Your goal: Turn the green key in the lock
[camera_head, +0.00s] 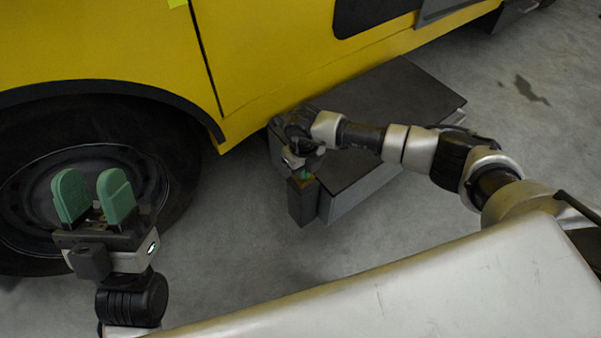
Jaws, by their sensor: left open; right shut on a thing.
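The green key (306,177) shows as a small bit of green at the top of a dark lock block (302,204), mostly hidden under my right gripper. My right gripper (303,170) reaches down over the block from above and is shut on the key. Its fingers are largely hidden by its own wrist. I cannot tell how far the key is turned. My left gripper (94,196) is open and empty, its two green finger pads pointing up, in front of the wheel and well left of the lock.
A dark grey box (390,95) with a flat top stands behind the lock block, beside the yellow vehicle (270,45). The vehicle's large black tyre (185,140) is at the left. Grey concrete floor (235,240) is clear between my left gripper and the block.

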